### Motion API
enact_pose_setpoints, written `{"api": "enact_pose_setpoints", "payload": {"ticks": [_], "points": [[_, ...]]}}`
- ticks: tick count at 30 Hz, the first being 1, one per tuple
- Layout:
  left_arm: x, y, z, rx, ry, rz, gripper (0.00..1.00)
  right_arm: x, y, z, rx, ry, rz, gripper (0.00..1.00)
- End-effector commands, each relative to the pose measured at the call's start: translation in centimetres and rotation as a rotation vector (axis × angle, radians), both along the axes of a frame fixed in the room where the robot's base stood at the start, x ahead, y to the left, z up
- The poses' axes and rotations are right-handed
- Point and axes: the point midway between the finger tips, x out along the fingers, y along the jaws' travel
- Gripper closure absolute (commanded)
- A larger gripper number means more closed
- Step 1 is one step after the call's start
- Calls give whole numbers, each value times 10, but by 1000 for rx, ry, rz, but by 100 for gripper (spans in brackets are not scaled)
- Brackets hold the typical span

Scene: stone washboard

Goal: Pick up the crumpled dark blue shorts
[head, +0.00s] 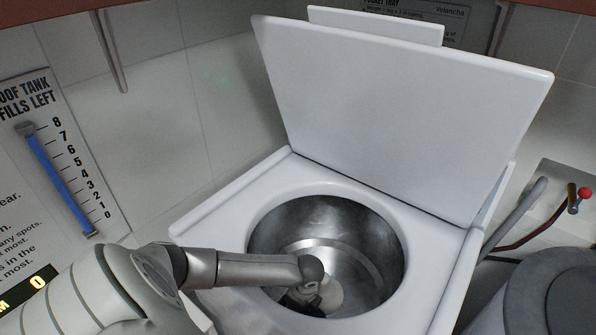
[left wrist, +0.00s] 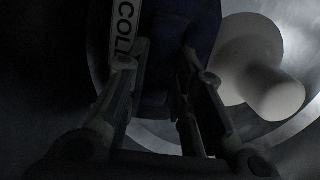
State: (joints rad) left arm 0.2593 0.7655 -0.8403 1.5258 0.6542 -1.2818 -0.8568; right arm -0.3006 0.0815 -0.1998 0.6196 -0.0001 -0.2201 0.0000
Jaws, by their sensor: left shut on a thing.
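My left arm reaches in from the left over the top-loading washer, and my left gripper (head: 308,298) is down inside its steel drum (head: 375,238). In the left wrist view the two fingers of the gripper (left wrist: 167,72) are shut on dark blue cloth, the shorts (left wrist: 185,20). The picture there is very dark, so the shorts' outline and lower part are hard to make out. In the head view the shorts cannot be made out. My right gripper is not in view.
A white agitator (left wrist: 275,92) stands close to the right of the gripper. A white strip lettered "COLL" (left wrist: 125,22) is beside the left finger. The washer lid (head: 400,115) stands open behind the round opening. A grey lidded bin (head: 560,290) is at the right.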

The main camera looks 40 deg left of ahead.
Motion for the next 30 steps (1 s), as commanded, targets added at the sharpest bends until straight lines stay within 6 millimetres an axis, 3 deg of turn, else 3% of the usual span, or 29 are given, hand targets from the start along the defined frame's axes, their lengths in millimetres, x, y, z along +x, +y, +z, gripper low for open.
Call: {"api": "enact_pose_setpoints", "payload": {"ticks": [15,20,30], "points": [[1,0,6,0,-2,0,100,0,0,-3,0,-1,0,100],[2,0,29,-1,-4,1,100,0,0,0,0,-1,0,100],[2,1,105,1,-6,-1,100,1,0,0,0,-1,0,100]]}}
